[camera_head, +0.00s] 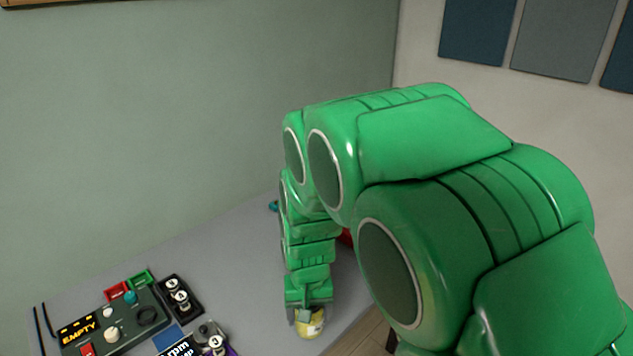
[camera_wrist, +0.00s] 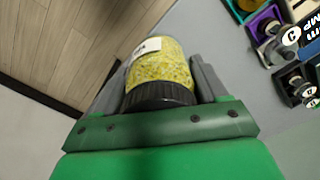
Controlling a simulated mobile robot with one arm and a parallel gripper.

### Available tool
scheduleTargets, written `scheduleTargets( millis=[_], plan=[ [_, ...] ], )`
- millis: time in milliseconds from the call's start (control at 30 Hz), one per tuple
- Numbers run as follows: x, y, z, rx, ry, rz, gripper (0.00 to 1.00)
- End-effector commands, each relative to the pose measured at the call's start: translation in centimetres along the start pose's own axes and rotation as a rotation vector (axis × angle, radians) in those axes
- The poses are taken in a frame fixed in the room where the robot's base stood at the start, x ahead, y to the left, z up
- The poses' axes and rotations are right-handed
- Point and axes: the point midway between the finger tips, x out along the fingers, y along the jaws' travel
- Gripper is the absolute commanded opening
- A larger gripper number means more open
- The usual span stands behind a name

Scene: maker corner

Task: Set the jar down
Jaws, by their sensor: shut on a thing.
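The jar (camera_wrist: 163,66) has clear walls, a yellow grainy filling, a white label and a black ribbed lid. In the wrist view it sits between the two grey fingers of my gripper (camera_wrist: 162,80), which is shut on it. The lid end is nearest my palm. In the head view the jar (camera_head: 311,324) shows at the bottom, below my gripper (camera_head: 309,308), near the right edge of the grey table (camera_head: 225,245). I cannot tell whether the jar touches the table top.
A control box (camera_head: 115,322) reading "EMPTY" stands at the table's left. A dark tray (camera_head: 180,300) with small bottles and a purple-edged holder (camera_head: 232,350) are left of the jar. Something red (camera_head: 346,237) is partly hidden behind my arm. Wooden floor (camera_wrist: 65,40) lies beyond the edge.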

Motion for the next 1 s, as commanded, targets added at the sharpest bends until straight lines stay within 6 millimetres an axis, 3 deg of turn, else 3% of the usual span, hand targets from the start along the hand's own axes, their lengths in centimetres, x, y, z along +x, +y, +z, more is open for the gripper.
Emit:
scheduleTargets(
  millis=[300,600,800,1000],
  plan=[
    [0.8,5.6,-7.4,0.055,0.002,-0.001,0.27],
    [2.0,12.5,-13.0,0.103,0.001,0.000,0.27],
    [2.7,16.6,-15.4,0.127,-0.001,0.000,0.27],
    [3.0,18.9,-16.6,0.138,0.003,0.000,0.27]
  ],
)
